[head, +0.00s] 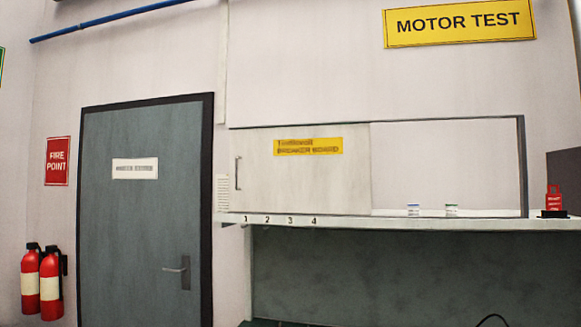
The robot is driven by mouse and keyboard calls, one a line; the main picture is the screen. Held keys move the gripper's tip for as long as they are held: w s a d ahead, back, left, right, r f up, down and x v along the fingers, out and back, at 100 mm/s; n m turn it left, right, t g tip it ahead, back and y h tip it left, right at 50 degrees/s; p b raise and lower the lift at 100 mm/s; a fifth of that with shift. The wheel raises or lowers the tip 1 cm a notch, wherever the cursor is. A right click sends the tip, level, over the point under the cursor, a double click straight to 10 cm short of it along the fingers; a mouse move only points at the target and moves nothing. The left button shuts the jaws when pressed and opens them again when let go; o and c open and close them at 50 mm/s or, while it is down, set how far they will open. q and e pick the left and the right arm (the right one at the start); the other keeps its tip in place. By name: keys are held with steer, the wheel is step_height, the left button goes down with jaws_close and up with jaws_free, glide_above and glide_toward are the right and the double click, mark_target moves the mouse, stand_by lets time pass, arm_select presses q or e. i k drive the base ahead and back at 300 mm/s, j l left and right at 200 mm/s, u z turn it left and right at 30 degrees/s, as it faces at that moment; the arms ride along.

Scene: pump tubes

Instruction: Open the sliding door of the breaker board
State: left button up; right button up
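The breaker board is a wide, dark-framed wall opening above a shelf. Its pale sliding door (310,182) covers the left part and carries a yellow label (308,147) reading "BREAKER BOARD". A dark vertical handle (237,172) sits near the door's left edge. The right part of the frame (522,165) is uncovered and shows a plain pale surface. Neither of my grippers shows in the head view.
A pale shelf (400,224) numbered 1 to 4 runs below the board. Two small containers (413,210) (451,210) and a red object (554,198) stand on it. A grey door (145,230) and red extinguishers (41,285) are left.

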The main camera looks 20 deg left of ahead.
mark_target(315, 169)
steer(key=i+j, duration=0.65)
steer(key=j, duration=0.2)
